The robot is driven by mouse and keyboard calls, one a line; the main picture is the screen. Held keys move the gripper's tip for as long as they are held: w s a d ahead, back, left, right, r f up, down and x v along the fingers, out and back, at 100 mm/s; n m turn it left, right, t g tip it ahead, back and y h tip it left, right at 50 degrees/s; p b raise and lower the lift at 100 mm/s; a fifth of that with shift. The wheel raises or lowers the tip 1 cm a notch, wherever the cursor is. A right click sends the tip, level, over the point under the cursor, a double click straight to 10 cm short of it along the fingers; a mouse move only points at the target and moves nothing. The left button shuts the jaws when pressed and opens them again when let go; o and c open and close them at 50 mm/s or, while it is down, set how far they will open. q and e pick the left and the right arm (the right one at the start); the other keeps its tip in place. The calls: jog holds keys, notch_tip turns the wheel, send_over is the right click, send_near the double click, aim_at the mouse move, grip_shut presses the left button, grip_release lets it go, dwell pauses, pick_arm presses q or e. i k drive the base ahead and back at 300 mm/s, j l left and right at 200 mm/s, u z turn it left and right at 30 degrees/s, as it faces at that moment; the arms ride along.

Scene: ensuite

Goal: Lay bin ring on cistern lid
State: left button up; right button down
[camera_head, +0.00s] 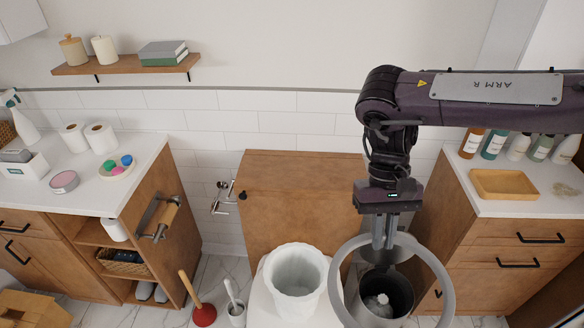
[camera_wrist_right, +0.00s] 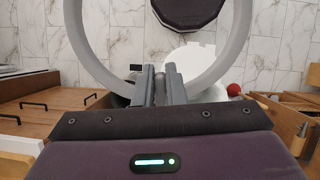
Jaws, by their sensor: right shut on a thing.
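The bin ring (camera_head: 443,275) is a large pale grey hoop. My right gripper (camera_head: 384,240) is shut on its rim, and the ring hangs in the air below the fingers, in front of the cistern and over the dark bin. In the right wrist view the ring (camera_wrist_right: 236,45) curves up both sides of the shut fingers (camera_wrist_right: 160,92). The wooden cistern box (camera_head: 300,175) stands against the wall, left of and behind the gripper; its top looks bare, though where lid and front meet is hard to tell. My left gripper is out of view.
A white ribbed bucket (camera_head: 296,270) stands on the white toilet before the cistern. A dark bin (camera_head: 388,298) with white contents stands below the ring. Wooden counters flank both sides. A plunger (camera_head: 204,314) and a toilet brush (camera_head: 236,308) stand on the floor at left.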

aim_at(282, 173)
jog(key=j, duration=0.35)
jog(key=i+j+u, duration=0.1)
jog(key=j, duration=0.25)
jog(key=i+j+u, duration=0.1)
jog(key=j, duration=0.25)
jog(key=i+j, duration=0.15)
jog(key=i, duration=0.15)
jog(key=i+j+u, duration=0.15)
jog(key=i, duration=0.1)
